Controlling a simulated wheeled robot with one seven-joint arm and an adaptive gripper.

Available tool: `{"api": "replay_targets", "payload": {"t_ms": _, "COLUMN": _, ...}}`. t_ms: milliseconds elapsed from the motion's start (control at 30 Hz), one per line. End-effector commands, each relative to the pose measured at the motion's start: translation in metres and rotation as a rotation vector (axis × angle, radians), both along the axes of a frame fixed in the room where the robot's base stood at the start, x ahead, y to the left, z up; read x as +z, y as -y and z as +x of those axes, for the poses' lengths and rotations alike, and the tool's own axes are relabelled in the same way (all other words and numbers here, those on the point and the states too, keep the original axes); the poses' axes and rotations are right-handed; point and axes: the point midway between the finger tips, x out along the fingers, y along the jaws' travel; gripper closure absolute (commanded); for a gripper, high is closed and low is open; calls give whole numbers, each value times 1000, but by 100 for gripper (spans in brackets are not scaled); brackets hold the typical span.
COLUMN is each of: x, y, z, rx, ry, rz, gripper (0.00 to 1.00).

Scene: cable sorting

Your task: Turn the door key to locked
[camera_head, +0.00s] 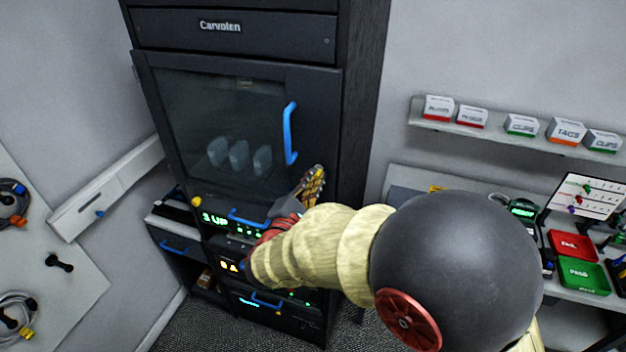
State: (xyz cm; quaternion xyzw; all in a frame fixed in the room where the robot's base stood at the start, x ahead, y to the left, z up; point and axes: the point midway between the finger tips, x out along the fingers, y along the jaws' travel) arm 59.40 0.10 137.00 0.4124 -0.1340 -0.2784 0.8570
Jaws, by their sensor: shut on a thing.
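The dark cabinet door (190,100) has a glass pane and a blue vertical handle (289,135). It stands on the front of the black rack labelled Carvolen. My gripper (312,182) is at the lower right part of the door, right of and below the blue handle. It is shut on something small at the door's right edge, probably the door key. The key itself is hidden behind the fingers and I cannot tell its angle. My arm comes in from the lower right and covers part of the rack below the door.
Lit equipment units with blue handles (248,217) sit under the door. A shelf (450,128) with several small boxes is on the right wall. A bench with red and green trays (583,275) is at the right.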

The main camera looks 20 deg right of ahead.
Motion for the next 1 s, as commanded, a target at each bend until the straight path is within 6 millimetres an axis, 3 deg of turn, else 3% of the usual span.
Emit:
{"api": "replay_targets", "payload": {"t_ms": 600, "x": 1, "y": 0, "z": 0, "rx": 1, "ry": -342, "rz": -467, "gripper": 100}}
{"api": "replay_targets", "payload": {"t_ms": 1000, "x": 0, "y": 0, "z": 0, "rx": 0, "ry": -492, "rz": -676, "gripper": 100}}
